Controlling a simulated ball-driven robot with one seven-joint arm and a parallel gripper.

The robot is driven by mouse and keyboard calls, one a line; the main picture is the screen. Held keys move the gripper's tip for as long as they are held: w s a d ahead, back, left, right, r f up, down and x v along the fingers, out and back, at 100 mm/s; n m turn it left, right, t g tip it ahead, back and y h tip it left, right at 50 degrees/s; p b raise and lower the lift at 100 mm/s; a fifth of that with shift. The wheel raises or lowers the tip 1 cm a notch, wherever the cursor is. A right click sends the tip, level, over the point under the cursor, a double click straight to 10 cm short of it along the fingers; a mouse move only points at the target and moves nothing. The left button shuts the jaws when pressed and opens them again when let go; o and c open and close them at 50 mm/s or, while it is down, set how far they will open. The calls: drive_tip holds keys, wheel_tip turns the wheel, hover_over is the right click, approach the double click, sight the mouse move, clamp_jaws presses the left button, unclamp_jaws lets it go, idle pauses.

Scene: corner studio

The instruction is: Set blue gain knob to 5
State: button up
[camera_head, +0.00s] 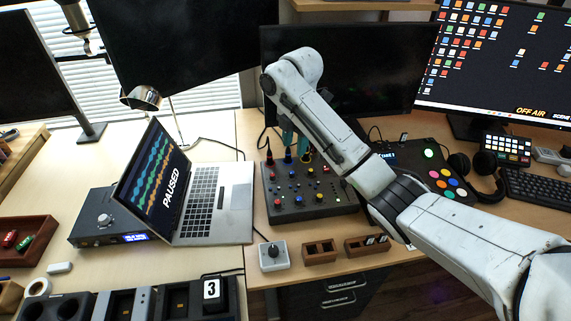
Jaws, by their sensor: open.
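A dark control box (274,218) with several small coloured knobs sits on the desk in the middle. Three taller dark knobs stand along its far edge. The middle one, which looks blue (288,157), appears to be the gain knob. Its pointer and scale are too small to read. My gripper (295,140) shows only as teal fingers over the far edge of the box, close above the tall knobs. It is open. I cannot tell whether a finger touches a knob. My forearm hides the rest of the gripper and the box's far right corner.
An open laptop (218,205) reading PAUSED stands left of the box. A grey dial unit (272,256) and two small wooden holders (320,251) lie in front. A dark pad with coloured buttons (447,185) and headphones (485,175) are at right. Monitors stand behind.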

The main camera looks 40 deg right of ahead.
sight(292, 173)
drive_tip(key=f+b, duration=0.1)
drive_tip(key=f, duration=0.2)
drive_tip(key=f+b, duration=0.1)
drive_tip(key=f, duration=0.3)
drive_tip(key=f+b, duration=0.1)
drive_tip(key=f, duration=0.2)
drive_tip(key=shift+w+f, duration=0.3)
drive_tip(key=shift+w, duration=0.05)
clamp_jaws()
